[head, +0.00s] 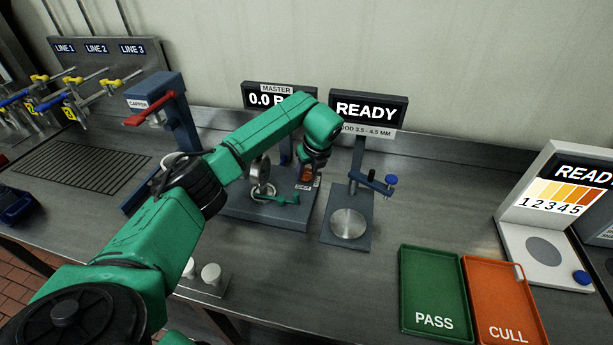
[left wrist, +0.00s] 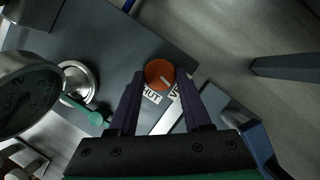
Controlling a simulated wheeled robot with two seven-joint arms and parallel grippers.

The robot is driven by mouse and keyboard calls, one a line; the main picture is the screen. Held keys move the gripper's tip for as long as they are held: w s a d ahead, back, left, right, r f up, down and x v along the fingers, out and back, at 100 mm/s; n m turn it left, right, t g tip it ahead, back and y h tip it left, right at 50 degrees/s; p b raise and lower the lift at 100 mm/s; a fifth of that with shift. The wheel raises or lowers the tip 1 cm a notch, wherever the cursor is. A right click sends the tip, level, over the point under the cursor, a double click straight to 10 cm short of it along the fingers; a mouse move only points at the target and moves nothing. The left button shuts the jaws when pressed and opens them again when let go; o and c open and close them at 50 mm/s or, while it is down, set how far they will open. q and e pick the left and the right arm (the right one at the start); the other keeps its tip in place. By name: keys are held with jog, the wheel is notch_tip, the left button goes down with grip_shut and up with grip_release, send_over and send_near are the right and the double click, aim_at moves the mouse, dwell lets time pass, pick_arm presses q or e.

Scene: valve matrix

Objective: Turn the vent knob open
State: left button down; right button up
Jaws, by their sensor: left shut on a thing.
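The vent knob (left wrist: 159,73) is a round orange knob with a white pointer mark on its face. In the left wrist view it sits between the fingertips of my left gripper (left wrist: 161,78), which is shut on it. Its mark points to the lower right, roughly toward the partly hidden label (left wrist: 174,92) starting "VE"; a label ending "HUT" (left wrist: 151,97) is beside it. In the head view my left gripper (head: 312,162) reaches down to the master gauge station (head: 265,215), and a bit of the orange knob (head: 307,174) shows below it. My right gripper is not in view.
A green lever (head: 285,199) and a round metal gauge (head: 260,170) stand close left of the knob. The master display (head: 262,98) reads 0.0. Right of it is a stand (head: 345,238) with a READY display (head: 368,109). Green PASS (head: 435,285) and orange CULL (head: 500,290) trays lie right.

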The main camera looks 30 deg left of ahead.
pick_arm(q)
jog(key=shift+w+n+g+y+b, duration=0.15)
jog(key=shift+n+g+y+b, duration=0.15)
jog(key=shift+n+b, duration=0.65)
jog(key=shift+r+n, duration=0.1)
jog(key=shift+n, duration=0.35)
jog(key=shift+c, duration=1.7)
grip_release()
jog(key=b+v, duration=0.3)
jog(key=v, duration=1.1)
jog(key=shift+r, duration=0.25)
jog(key=shift+w, duration=0.1)
